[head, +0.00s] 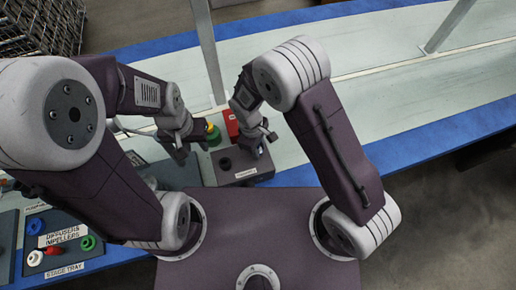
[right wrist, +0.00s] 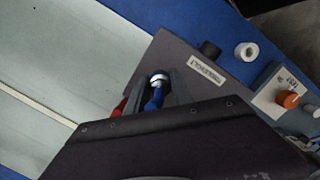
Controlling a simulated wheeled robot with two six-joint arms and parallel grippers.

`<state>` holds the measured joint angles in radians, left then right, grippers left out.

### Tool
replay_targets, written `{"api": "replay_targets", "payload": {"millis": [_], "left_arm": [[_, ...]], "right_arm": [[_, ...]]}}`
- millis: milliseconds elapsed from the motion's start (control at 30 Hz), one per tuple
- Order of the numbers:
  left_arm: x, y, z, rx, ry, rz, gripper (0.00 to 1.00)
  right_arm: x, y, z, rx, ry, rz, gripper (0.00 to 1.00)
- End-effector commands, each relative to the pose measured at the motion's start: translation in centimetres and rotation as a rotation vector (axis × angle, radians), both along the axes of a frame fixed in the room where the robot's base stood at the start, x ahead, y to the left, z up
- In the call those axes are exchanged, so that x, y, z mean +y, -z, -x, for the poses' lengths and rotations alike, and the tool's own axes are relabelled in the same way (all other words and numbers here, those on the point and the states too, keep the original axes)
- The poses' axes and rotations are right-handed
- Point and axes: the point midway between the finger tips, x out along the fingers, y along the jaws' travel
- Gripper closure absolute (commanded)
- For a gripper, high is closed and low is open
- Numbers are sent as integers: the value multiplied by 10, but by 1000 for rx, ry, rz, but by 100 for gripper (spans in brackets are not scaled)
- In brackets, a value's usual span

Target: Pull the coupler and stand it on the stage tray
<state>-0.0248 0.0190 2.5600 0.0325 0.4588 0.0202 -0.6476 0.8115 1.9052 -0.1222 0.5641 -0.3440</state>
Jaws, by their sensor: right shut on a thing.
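My right gripper (head: 262,146) is over the right part of a grey box (head: 262,167) in the head view. In the right wrist view its two fingers (right wrist: 161,88) are shut on a blue piece with a pale round top (right wrist: 157,95). I take this piece for the coupler, though its shape is mostly hidden. My left gripper (head: 186,150) hangs left of the box, apart from it; its fingers are too small to read. The stage tray (head: 90,259) is at the bottom left of the head view, with a white piece, a red piece and a green ring.
A dark round port (head: 225,163) stands on the grey box. Green and yellow parts (head: 213,134) and a red block (head: 231,123) stand behind it. An upright post (head: 209,50) rises behind.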

Motion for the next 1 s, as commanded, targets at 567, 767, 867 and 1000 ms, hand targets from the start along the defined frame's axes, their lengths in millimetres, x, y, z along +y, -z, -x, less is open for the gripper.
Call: {"api": "replay_targets", "payload": {"millis": [567,767,867,1000], "left_arm": [[0,-8,0,0,0,0,64],[0,-19,0,0,0,0,64],[0,-25,0,0,0,0,64],[0,-34,0,0,0,0,64]], "right_arm": [[0,-7,0,0,0,-1,100],[0,-19,0,0,0,-1,100],[0,-25,0,0,0,-1,100],[0,-34,0,0,0,-1,100]]}}
